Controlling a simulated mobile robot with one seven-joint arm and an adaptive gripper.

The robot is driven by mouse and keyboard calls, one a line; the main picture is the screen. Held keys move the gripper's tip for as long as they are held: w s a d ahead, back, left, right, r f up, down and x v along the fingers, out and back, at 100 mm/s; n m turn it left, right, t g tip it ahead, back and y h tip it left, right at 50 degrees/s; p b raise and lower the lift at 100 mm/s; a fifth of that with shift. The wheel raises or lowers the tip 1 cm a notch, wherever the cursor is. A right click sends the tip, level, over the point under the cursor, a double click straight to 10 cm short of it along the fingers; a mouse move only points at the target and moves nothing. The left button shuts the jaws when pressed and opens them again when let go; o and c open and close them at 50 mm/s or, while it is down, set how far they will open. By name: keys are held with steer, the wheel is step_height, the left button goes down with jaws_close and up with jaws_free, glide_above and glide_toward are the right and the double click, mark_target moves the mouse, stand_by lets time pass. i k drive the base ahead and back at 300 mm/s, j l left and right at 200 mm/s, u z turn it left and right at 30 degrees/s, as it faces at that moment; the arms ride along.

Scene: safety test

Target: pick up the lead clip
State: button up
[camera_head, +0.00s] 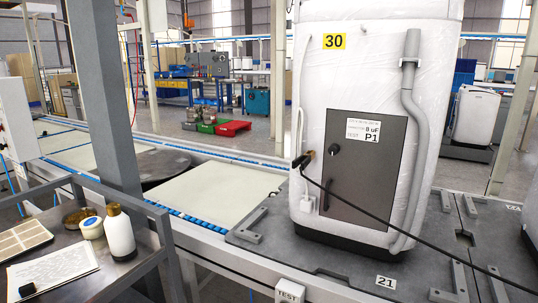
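A small dark clip (298,163), which looks like the lead clip, is at the left edge of a dark grey panel on the white wrapped appliance (375,60). It touches or overlaps a small orange-brown piece (308,155); I cannot tell whether it grips it. A black cable (400,229) runs from the clip area across the panel to the lower right. The panel (380,185) has a black knob (334,149), a dark handle and a label reading "8 uF P1". My gripper is not in view.
The appliance stands upright on a dark plate (275,255) marked 21. A grey pipe (412,110) runs down its right side. At left, a railed table (95,285) holds a white bottle (119,232), jars, a tray and a paper sheet. A grey post (105,100) stands behind it.

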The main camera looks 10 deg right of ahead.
mark_target(304, 159)
steer(key=i+l+u, duration=0.15)
steer(key=l, duration=0.2)
steer(key=i+l+u, duration=0.1)
steer(key=l, duration=0.3)
steer(key=i+l+u, duration=0.15)
steer(key=l, duration=0.25)
steer(key=i+l, duration=0.1)
steer(key=l, duration=0.25)
steer(key=i+l, duration=0.1)
steer(key=l, duration=0.2)
steer(key=i+l, duration=0.1)
steer(key=l, duration=0.25)
